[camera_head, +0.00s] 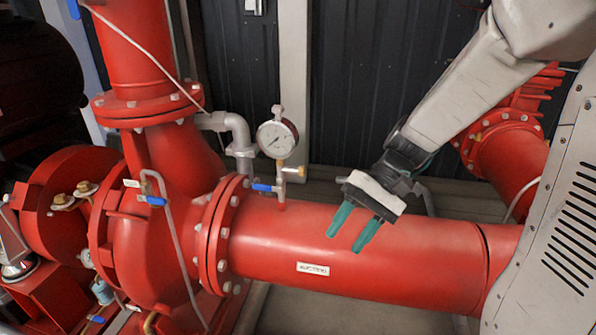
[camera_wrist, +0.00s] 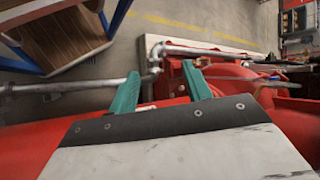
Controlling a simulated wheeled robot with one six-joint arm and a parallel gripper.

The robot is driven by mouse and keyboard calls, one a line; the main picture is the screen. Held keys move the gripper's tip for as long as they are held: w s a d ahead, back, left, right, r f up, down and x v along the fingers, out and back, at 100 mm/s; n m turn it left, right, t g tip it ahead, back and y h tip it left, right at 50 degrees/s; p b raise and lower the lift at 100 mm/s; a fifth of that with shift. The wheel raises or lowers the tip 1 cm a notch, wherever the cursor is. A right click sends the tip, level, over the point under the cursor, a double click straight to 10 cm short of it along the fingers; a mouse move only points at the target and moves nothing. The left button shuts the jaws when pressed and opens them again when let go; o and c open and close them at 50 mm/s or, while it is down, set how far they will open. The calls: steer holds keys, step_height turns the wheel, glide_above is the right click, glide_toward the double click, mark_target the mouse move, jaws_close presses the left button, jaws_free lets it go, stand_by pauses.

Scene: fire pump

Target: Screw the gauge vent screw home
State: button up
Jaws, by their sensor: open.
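A round white-faced pressure gauge (camera_head: 277,138) stands upright on a thin stem above the red suction pipe (camera_head: 350,240) in the head view. Below its dial is a brass fitting (camera_head: 280,164). A small pale part (camera_head: 299,171) sticks out to the right of the stem; it may be the vent screw, but it is too small to tell. My gripper (camera_head: 343,242) is open and empty, pointing down-left over the pipe, to the right of and lower in the picture than the gauge. The wrist view shows its two green fingers (camera_wrist: 160,72) apart with nothing between them. The gauge is not recognisable there.
A bolted flange (camera_head: 222,235) and the red pump body (camera_head: 145,240) are to the left. A grey elbow pipe (camera_head: 238,130) rises behind. Open space lies between gauge and gripper.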

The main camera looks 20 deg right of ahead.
steer(key=w+f+t+y, duration=0.3)
steer(key=w+y, duration=0.2)
steer(key=w, duration=0.5)
steer(key=n+t+y, duration=0.2)
steer(key=n+t, duration=0.2)
steer(key=t, duration=0.5)
glide_toward(298, 171)
steer(key=shift+w+a+f, duration=0.15)
steer(key=shift+w+a, duration=0.65)
steer(key=shift+w, duration=0.1)
steer(key=shift+a, duration=0.1)
steer(key=shift+w+a+n, duration=0.15)
steer(key=shift+a+n, duration=0.1)
steer(key=shift+n, duration=0.05)
steer(key=x, duration=0.7)
steer(key=shift+c, duration=0.3)
